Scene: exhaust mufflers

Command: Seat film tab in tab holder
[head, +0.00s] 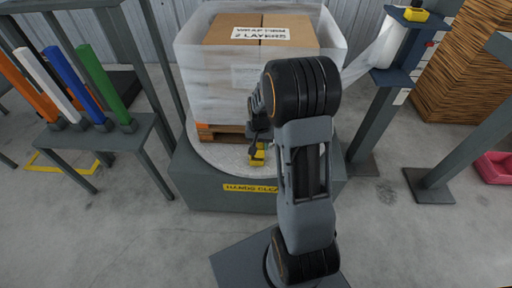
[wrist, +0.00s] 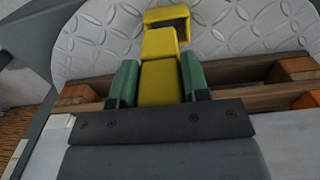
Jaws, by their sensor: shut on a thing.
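The film tab (wrist: 160,85) is a yellow block between the green fingers of my gripper (wrist: 158,80), in the wrist view. My gripper is shut on it, and its far end points up the picture. Just beyond that end is a yellow piece with a dark opening (wrist: 167,14), which looks like the tab holder, on the turntable. I cannot tell whether the tab touches it or is inside it. In the head view, a small patch of yellow (head: 257,153) shows below my gripper, at the front of the turntable; tab and holder cannot be told apart there.
A pallet (wrist: 245,72) with film-wrapped boxes (head: 230,85) stands on the round patterned turntable (head: 215,155). A film post (head: 375,115) with a yellow-topped carriage stands at right. A rack with coloured bars (head: 75,85) is at left. Open floor lies in front at left.

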